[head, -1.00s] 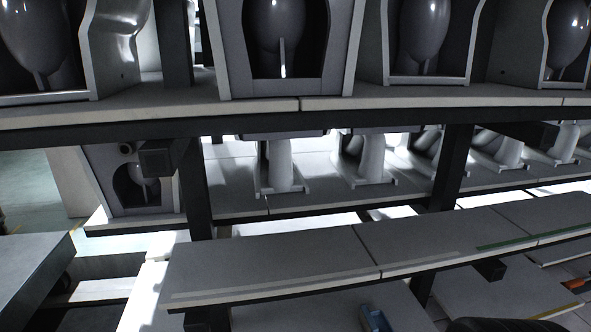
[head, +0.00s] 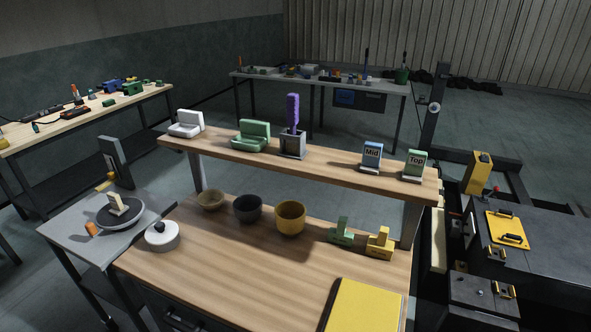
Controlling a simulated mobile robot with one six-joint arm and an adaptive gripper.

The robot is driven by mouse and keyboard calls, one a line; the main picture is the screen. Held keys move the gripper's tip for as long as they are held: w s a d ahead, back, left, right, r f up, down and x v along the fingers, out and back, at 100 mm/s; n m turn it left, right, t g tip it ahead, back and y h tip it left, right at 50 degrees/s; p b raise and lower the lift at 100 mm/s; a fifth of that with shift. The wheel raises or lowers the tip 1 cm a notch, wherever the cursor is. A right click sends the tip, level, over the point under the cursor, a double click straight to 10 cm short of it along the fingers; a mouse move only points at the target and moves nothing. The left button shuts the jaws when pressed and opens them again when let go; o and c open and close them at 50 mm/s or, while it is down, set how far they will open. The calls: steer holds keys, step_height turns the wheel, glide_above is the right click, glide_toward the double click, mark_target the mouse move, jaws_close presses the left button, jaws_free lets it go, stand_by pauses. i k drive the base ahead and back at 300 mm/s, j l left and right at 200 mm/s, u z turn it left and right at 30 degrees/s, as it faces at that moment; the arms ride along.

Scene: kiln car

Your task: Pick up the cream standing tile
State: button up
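A small cream standing tile (head: 118,204) with a foot stands upright on a round grey wheel (head: 120,218). The wheel sits on a grey side table (head: 72,233) at the left of the wooden bench. A paler, white tile-like piece (head: 187,124) stands at the left end of the raised shelf. My gripper is not in view, so its distance from the tile cannot be told.
The wooden bench (head: 215,262) holds a lidded white jar (head: 162,238), several bowls, small green and yellow pieces, and a yellow board (head: 365,306). The raised shelf (head: 325,160) carries a green tile, a brush holder and "Mid" and "Top" signs. Open floor lies behind.

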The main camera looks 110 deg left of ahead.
mark_target(118, 208)
steer(key=u, duration=4.6)
steer(key=i+u, duration=0.2)
steer(key=i+j+z, duration=0.2)
steer(key=i+j, duration=0.5)
steer(key=i+j+z, duration=0.25)
steer(key=i+j, duration=0.4)
steer(key=j, duration=0.15)
steer(key=i+j, duration=0.15)
steer(key=i, duration=0.15)
steer(key=i+j+z, duration=0.15)
steer(key=i, duration=0.2)
steer(key=i+l, duration=0.15)
